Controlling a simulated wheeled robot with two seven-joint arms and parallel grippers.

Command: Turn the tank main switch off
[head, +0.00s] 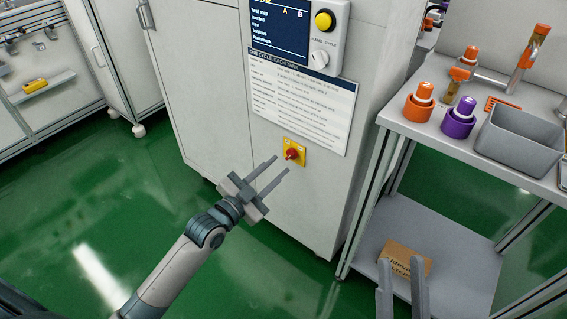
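The main switch (291,154) is a red rotary knob on a yellow plate (301,146), low on the front of the white cabinet (215,110). My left gripper (278,168) is open, its two fingers pointing up and right toward the knob. Its fingertips are close to the knob in the picture; I cannot tell whether they touch it. Nothing shows between the fingers. My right gripper (402,262) shows only as two upright, separated fingers at the bottom edge, open and empty, in front of the lower shelf.
Above the switch are a printed sheet (300,100), a screen (279,28), a yellow button (324,20) and a selector knob (319,57). At right, a bench (437,131) holds orange and purple bottles and a grey bin (518,142). A cardboard box (405,258) lies on its lower shelf.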

